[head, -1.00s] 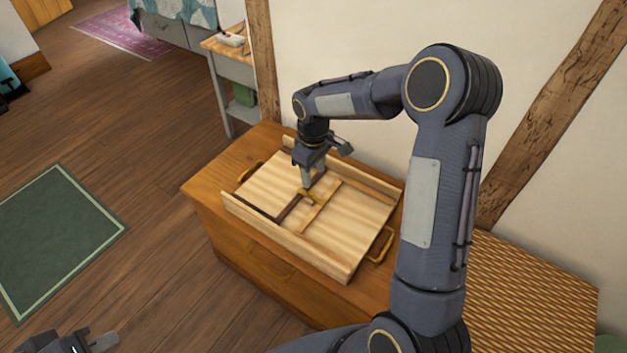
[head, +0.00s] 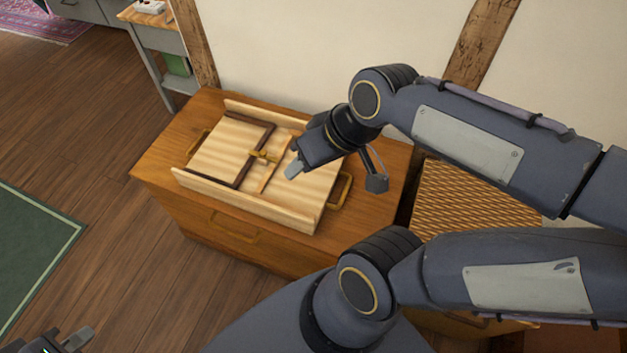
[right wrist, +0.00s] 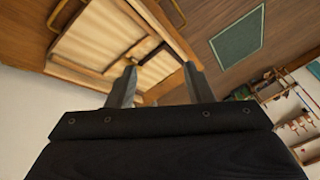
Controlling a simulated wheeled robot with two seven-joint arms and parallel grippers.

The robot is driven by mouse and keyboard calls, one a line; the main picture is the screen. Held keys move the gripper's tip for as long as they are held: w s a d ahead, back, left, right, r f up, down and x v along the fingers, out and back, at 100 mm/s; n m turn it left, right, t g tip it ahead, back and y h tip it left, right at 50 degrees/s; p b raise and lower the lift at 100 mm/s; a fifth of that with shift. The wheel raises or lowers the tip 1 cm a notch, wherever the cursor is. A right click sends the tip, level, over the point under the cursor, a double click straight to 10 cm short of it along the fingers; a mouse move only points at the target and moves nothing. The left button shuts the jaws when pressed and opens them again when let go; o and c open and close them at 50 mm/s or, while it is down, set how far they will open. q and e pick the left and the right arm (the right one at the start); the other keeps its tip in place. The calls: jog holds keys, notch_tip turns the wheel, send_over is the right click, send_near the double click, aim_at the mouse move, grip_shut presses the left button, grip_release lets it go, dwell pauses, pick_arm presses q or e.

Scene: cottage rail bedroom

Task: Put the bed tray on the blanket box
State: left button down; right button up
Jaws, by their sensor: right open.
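The bed tray (head: 225,150), of pale striped wood with raised side walls and brass-coloured end handles, lies flat on top of the blanket box (head: 175,208). Dark and light wooden bars and a small brass fitting (head: 263,156) show on its upper face. My right gripper (head: 294,170) is above the right part of the tray, apart from the brass fitting. In the right wrist view its two fingers (right wrist: 157,85) stand apart with nothing between them, and the tray (right wrist: 95,38) shows beyond. My left gripper (head: 78,340) is at the bottom left, partly cut off, over the floor.
A woven-topped piece (head: 470,200) stands right of the box, partly behind my right arm. A wall with timber posts runs behind the box. A small side table (head: 160,45) stands at the back left. Open wood floor and a green rug (head: 35,245) lie to the left.

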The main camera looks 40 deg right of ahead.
jog(key=shift+m+t+y, duration=0.3)
jog(key=shift+m+t, duration=0.2)
jog(key=shift+m, duration=0.1)
jog(key=s, duration=0.1)
jog(key=s+a, duration=0.1)
jog(key=s+f, duration=0.1)
jog(key=shift+s+a, duration=0.25)
jog(key=shift+a, duration=0.1)
notch_tip(320, 180, up, 19)
jog(key=p, duration=1.8)
jog(key=shift+p, duration=0.4)
jog(key=shift+f, duration=0.1)
